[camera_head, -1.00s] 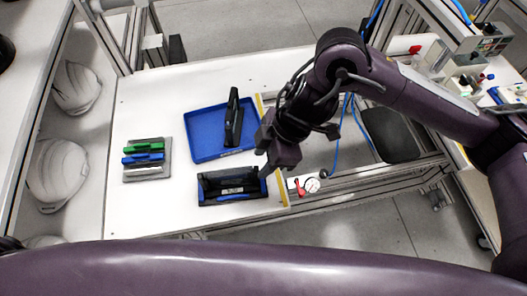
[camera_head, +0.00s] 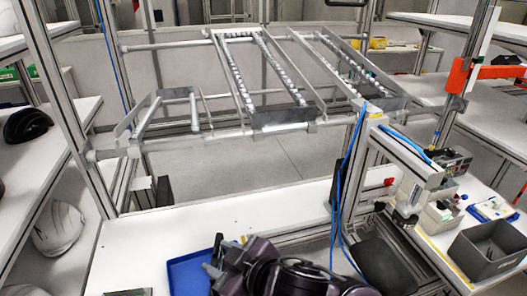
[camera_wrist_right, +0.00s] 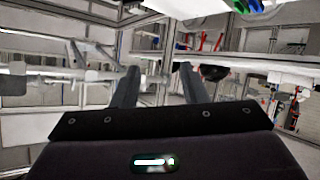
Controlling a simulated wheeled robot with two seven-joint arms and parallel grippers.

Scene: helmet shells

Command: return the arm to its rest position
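My right arm shows at the bottom centre of the head view, folded low over the front of the white table (camera_head: 135,250). Its gripper (camera_head: 215,258) is over the right part of the blue tray (camera_head: 184,277). The right wrist view shows the two dark fingers of this gripper (camera_wrist_right: 158,80) spread apart, with nothing between them. My left gripper is in neither current view. The tray's lower part is cut off by the picture edge, and my arm hides some of its right side.
A sloped metal roller rack (camera_head: 265,75) stands behind the table. White helmet shells (camera_head: 58,228) and a black one (camera_head: 26,125) sit on left shelves. A grey bin (camera_head: 488,250) stands at the right. Blue cables (camera_head: 345,190) hang near the table's right end.

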